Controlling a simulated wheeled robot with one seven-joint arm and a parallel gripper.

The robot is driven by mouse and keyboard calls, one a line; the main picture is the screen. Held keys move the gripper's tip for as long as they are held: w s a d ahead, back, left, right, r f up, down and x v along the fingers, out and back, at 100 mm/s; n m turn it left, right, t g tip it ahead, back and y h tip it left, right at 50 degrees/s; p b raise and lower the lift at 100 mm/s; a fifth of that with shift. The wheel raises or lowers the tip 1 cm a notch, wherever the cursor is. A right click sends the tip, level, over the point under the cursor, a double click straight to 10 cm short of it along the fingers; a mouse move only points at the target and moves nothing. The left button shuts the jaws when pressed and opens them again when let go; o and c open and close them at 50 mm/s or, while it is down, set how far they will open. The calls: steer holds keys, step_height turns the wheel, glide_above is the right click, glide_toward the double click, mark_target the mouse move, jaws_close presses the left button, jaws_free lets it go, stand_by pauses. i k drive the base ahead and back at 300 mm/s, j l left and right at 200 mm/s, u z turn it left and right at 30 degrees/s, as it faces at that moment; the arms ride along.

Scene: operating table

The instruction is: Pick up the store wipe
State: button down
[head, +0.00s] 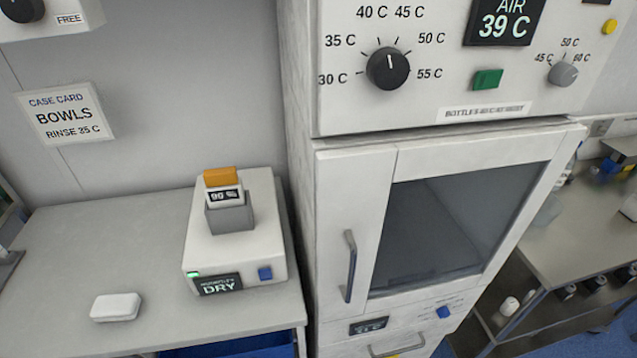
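A small white rounded block (116,307), which may be the store wipe, lies flat on the grey counter (70,240) at the lower left, near the front edge. No label shows on it. Nothing touches it. My gripper is not in view.
A white unit (262,225) reading "DRY", with a grey block and orange-topped piece on it, stands right of the white block. A tall cabinet (300,200) with a closed glass door rises to its right. A steel table (590,235) with several items stands far right. The counter's left part is clear.

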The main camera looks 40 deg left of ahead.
mark_target(115, 308)
steer(key=u, duration=2)
